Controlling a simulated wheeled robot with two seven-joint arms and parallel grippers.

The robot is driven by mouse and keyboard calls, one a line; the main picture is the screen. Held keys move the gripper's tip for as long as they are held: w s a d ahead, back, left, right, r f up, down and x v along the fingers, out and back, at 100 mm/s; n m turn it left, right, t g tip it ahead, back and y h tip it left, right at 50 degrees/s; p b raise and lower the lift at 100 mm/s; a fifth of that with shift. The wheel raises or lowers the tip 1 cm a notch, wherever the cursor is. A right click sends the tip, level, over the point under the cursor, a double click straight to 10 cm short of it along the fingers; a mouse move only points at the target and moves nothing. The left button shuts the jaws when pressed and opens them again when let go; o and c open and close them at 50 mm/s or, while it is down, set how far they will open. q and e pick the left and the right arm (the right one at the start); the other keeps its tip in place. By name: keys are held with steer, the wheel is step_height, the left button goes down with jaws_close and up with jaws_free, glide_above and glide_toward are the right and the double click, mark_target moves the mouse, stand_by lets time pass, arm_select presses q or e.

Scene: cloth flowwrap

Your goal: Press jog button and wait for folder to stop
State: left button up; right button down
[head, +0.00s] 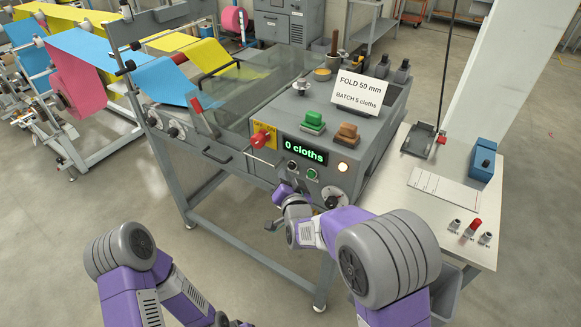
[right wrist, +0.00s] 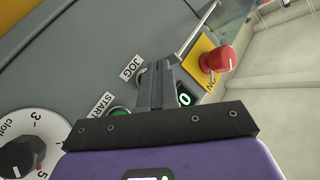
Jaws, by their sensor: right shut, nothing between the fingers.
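The folder machine (head: 228,125) has a grey front panel with a green "0 cloths" display (head: 305,152). The jog button (head: 292,164) sits below the display, left of the green START button (head: 311,174). My right gripper (head: 284,189) is shut and empty, low in front of these buttons. In the right wrist view, its closed fingers (right wrist: 156,75) point at the panel beside the JOG label (right wrist: 131,67) and hide the jog button. I cannot tell whether they touch it. The START button (right wrist: 120,112) is partly hidden. Only a dark part of my left gripper may show at the bottom edge.
A red emergency knob (head: 260,140) on a yellow plate sits left of the display; it stands near my fingers in the wrist view (right wrist: 218,60). A black dial (head: 332,199) is to the right. A white side table (head: 430,215) holds a blue device (head: 483,160).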

steer(key=shift+w+d+b, duration=0.25)
steer(key=shift+w+b, duration=0.1)
steer(key=shift+b, duration=0.05)
